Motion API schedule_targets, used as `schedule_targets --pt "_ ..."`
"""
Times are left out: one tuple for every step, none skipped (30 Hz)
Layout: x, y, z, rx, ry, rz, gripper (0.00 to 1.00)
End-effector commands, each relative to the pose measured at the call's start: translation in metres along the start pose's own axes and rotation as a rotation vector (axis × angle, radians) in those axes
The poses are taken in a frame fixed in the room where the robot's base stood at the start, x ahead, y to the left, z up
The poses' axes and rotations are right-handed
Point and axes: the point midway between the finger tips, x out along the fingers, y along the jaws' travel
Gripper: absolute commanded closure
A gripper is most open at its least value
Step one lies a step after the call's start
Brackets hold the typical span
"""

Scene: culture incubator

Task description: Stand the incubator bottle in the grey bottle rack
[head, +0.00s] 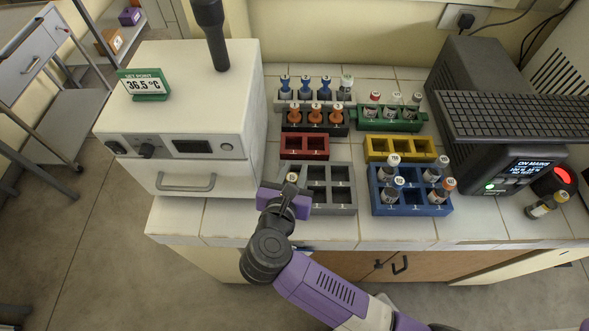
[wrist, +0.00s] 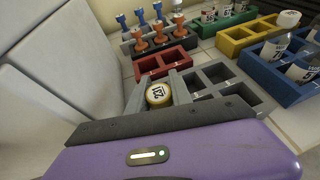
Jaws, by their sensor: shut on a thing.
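My gripper (head: 290,185) is shut on a bottle with a cream cap (head: 293,177). In the wrist view the cap (wrist: 158,95) carries a dark printed mark and sits between the two grey fingers. The grey bottle rack (head: 335,210) stands on the white tiled bench, with several empty compartments on its right. It also shows in the wrist view (wrist: 262,100). The bottle is over or in the rack's left column. Its body is hidden by my gripper, so I cannot tell whether it touches the rack's floor.
The white incubator (head: 180,110) stands close on the left, its door shut. Behind the grey rack are a red rack (head: 304,158) and racks of orange- and blue-topped items. A blue rack (head: 410,211) with several bottles stands to the right. A lone bottle (head: 541,208) is far right.

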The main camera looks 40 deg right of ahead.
Motion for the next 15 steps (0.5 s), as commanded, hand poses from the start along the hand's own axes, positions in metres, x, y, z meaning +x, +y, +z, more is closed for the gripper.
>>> schedule_targets --pt "0.0003 0.0002 -0.0002 0.001 -0.002 0.001 1.0" --pt "0.0004 0.0003 -0.0003 0.002 -0.002 0.001 1.0" --pt "0.0004 0.0002 -0.0001 0.002 -0.002 0.001 1.0" --pt "0.0004 0.0003 0.0 0.002 -0.002 0.001 1.0" --pt "0.0004 0.0002 0.0001 0.002 -0.002 0.0 1.0" --pt "0.0004 0.0002 0.0001 0.002 -0.002 0.0 1.0" --pt "0.0004 0.0002 0.0 0.002 -0.002 0.0 1.0" --pt "0.0007 0.0002 -0.0005 0.002 -0.002 0.0 1.0" --pt "0.0012 0.0001 -0.0017 0.002 -0.002 0.0 1.0" --pt "0.0017 0.0001 -0.0026 0.002 -0.002 0.0 1.0" --pt "0.0021 0.0 -0.0035 0.002 -0.002 0.0 1.0" --pt "0.0015 0.0001 -0.0022 0.002 -0.002 0.0 0.66" --pt "0.0014 0.0001 -0.0021 0.002 -0.001 0.0 0.6" --pt "0.0014 0.0001 -0.0021 0.002 -0.001 0.0 0.55" --pt "0.0014 0.0001 -0.0022 0.002 -0.001 0.0 0.53"
